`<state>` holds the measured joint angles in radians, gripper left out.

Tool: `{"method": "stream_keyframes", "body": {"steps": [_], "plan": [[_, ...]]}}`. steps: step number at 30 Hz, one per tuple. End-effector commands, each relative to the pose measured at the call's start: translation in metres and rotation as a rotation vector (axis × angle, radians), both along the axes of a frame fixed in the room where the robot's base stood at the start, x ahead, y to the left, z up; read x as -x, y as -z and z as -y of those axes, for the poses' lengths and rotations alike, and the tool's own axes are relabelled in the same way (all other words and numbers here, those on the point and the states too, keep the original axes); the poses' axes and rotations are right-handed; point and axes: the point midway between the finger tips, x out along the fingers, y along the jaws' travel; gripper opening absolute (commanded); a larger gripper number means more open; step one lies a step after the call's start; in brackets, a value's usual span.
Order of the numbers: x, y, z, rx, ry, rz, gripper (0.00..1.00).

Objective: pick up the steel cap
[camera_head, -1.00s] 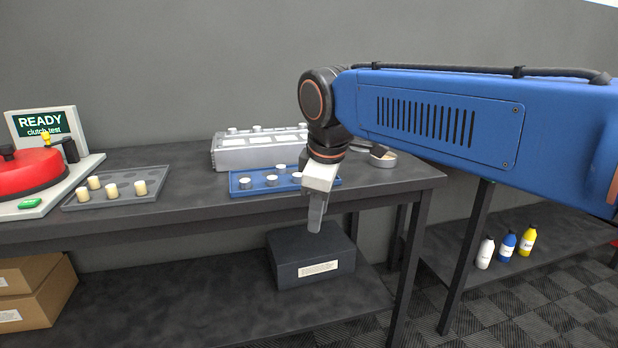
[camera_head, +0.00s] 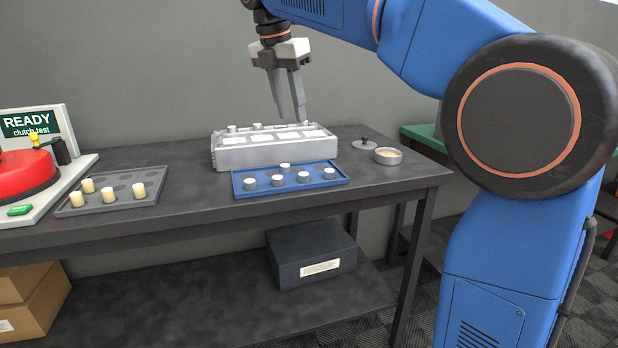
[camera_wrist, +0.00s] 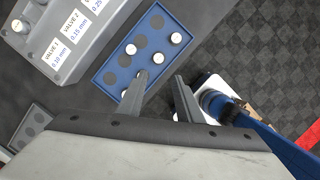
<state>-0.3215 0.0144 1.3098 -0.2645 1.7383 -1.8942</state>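Several short steel caps with pale tops, one of them at the front (camera_head: 277,181), stand in the blue tray (camera_head: 291,191) on the dark bench. In the wrist view, a cap (camera_wrist: 176,38) and others sit in the blue tray (camera_wrist: 138,57), with some dark round spots empty. Which cap is meant cannot be told. My gripper (camera_head: 292,115) is open and empty, pointing down above the grey engine block behind the tray. In the wrist view my gripper (camera_wrist: 158,82) has its fingers apart, and the left fingertip overlaps the tray's near end, partly covering it near one cap.
The grey block (camera_head: 262,155) with labelled white pads stands behind the tray. A grey tray (camera_head: 115,205) with cream pieces and a red machine (camera_head: 25,172) are at left. A round dish (camera_head: 388,156) and a knobbed lid (camera_head: 365,144) are at right.

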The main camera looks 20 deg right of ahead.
Motion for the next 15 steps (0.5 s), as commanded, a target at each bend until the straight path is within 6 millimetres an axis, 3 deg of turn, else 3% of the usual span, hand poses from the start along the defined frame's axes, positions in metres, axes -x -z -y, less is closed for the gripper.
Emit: {"method": "stream_keyframes", "body": {"steps": [15], "plan": [[-0.012, 0.082, 0.019, 0.001, 0.001, -0.001, 0.32]]}}
